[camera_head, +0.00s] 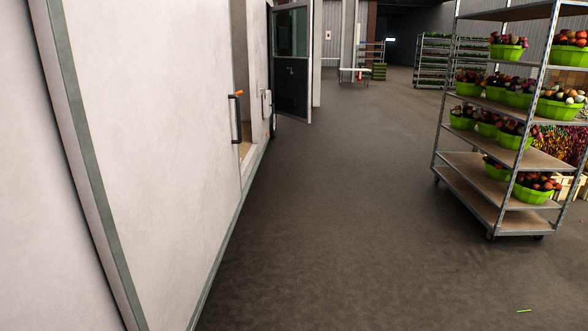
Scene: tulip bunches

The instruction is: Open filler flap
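No filler flap can be made out for sure in the head view. A pale wall or panel (150,120) fills the left side, with a grey vertical strip (82,150) near me. A dark upright handle (235,118) with an orange tip is on the panel, beside a narrow opening (243,80). A small whitish box or plate (266,104) sits just past the opening; I cannot tell what it is. Neither of my grippers is in view.
A wheeled metal rack (490,185) with green bowls (535,190) stands at the right. A door (291,62) stands open beyond the panel. More racks (435,60) are far back. The grey floor (340,200) between is clear, except a small green piece (524,310).

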